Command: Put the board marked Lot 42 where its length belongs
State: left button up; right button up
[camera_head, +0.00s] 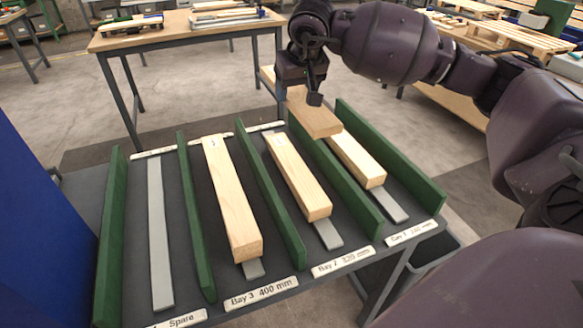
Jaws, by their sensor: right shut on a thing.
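My right gripper (299,92) is shut on a light wooden board (315,117) and holds it at the far end of the rack, in front of the green divider between Bay 2 and Bay 1. No lot mark is readable on it. Bay 3, labelled 400 mm (261,293), holds a long board (230,200). Bay 2 (343,261) holds a shorter board (298,178). Bay 1 (411,232) holds a board (358,160), its far end hidden by the held board. The Spare bay (180,319) shows only a grey strip (159,235). My left gripper is out of view.
Green dividers (270,195) stand upright between the bays. A wooden workbench (185,30) with boards on it stands behind. A dark bin (432,256) sits below the rack's right edge. A blue panel (40,220) closes off the left.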

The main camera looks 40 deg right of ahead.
jog(key=b, duration=0.1)
send_over(294, 164)
jog(key=s, duration=0.1)
notch_tip(294, 164, down, 15)
jog(key=shift+a+f, duration=0.15)
jog(key=shift+f, duration=0.05)
notch_tip(294, 164, down, 4)
jog(key=shift+s+r, duration=0.1)
jog(key=shift+f, duration=0.2)
jog(key=shift+f+b, duration=0.1)
jog(key=shift+b, duration=0.25)
jog(key=o, duration=1.1)
